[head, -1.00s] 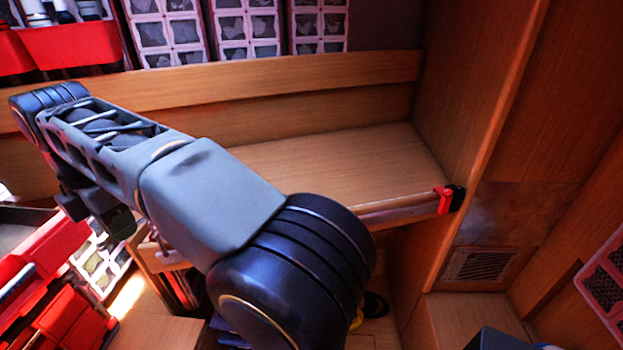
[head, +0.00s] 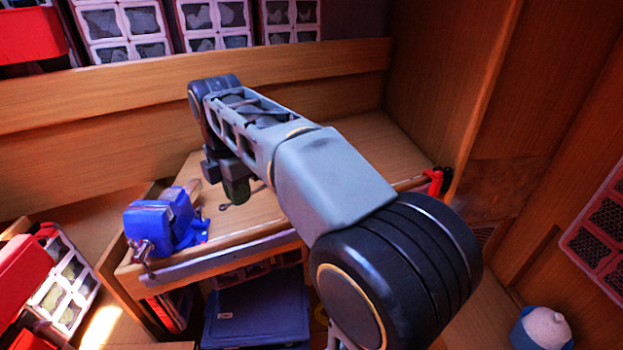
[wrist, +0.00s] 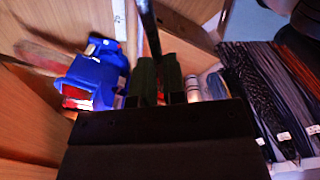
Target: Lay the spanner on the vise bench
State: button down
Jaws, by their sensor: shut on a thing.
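The spanner (wrist: 148,28) shows in the wrist view as a thin dark bar standing out from between my fingertips. In the head view, its dark ring end (head: 224,206) shows beside my gripper (head: 237,191), which is shut on it. My gripper also shows in the wrist view (wrist: 158,78). The vise bench (head: 275,213) is a wooden top with a metal strip along its front edge. My gripper hangs over this top; I cannot tell whether the spanner touches it. The blue vise (head: 160,222) stands on the bench's left end and shows left of my fingers in the wrist view (wrist: 97,75).
A brownish handle-like thing (head: 192,188) lies behind the vise. A red clamp-like thing (head: 434,182) sits at the bench's right front corner. A blue box (head: 255,310) stands below. A wooden wall closes the right side. The bench top right of my gripper looks clear.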

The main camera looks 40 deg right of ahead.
notch_tip(320, 180, down, 4)
jog(key=w+d, duration=0.1)
jog(key=p, duration=0.2)
send_over(262, 211)
jog(key=shift+n, duration=0.3)
jog(key=f, duration=0.5)
jog(key=s+f, duration=0.1)
jog(key=f, duration=0.2)
jog(key=shift+a, duration=0.35)
jog(key=shift+w+d+f, duration=0.15)
jog(key=shift+w+f, duration=0.1)
jog(key=shift+f, duration=0.1)
jog(key=f, duration=0.3)
jog(key=shift+w+d, duration=0.2)
jog(key=shift+w, duration=0.05)
jog(key=shift+f, duration=0.4)
jog(key=shift+f, duration=0.15)
